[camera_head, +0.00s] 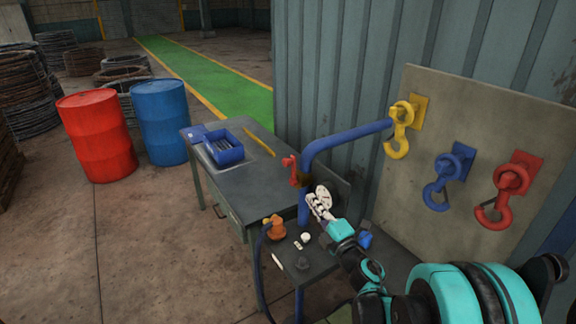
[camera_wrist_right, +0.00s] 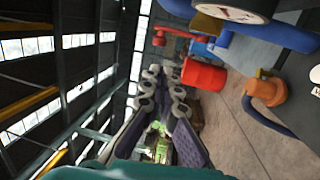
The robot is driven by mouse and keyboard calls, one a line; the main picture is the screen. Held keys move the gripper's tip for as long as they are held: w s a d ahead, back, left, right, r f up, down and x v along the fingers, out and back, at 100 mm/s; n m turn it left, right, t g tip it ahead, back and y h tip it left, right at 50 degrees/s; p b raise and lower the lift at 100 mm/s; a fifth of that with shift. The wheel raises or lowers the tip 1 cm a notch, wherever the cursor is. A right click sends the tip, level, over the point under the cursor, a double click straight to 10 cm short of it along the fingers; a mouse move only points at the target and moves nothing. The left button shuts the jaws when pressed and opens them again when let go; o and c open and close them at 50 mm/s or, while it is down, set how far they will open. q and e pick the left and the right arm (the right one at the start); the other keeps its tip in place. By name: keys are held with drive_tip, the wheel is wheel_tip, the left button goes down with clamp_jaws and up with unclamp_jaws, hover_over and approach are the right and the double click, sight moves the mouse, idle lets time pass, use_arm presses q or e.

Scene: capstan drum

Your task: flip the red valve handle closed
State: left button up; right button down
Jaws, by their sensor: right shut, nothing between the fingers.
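The red valve handle (camera_head: 291,169) is on the blue pipe (camera_head: 345,137), near the pipe's bend above the table. It also shows in the right wrist view (camera_wrist_right: 182,34), near the top. My right gripper (camera_head: 317,205) is shut and empty. It is to the right of the handle and lower in the picture, close to the pipe, and appears apart from the handle. In the right wrist view its fingers (camera_wrist_right: 162,78) point up the picture, with the handle above their tips. My left gripper is not in view.
A grey table (camera_head: 255,180) holds a blue bin (camera_head: 223,149). A lower surface has an orange fitting (camera_head: 275,228) and small loose parts. A board (camera_head: 480,105) with yellow, blue and red hooks stands at the right. Red (camera_head: 97,136) and blue (camera_head: 160,120) drums stand left.

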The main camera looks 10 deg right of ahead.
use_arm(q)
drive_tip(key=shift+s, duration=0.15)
use_arm(e)
drive_tip(key=shift+s+r, duration=0.1)
use_arm(q)
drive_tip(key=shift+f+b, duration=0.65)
drive_tip(key=shift+b, duration=0.05)
use_arm(e)
drive_tip(key=x, duration=1.4)
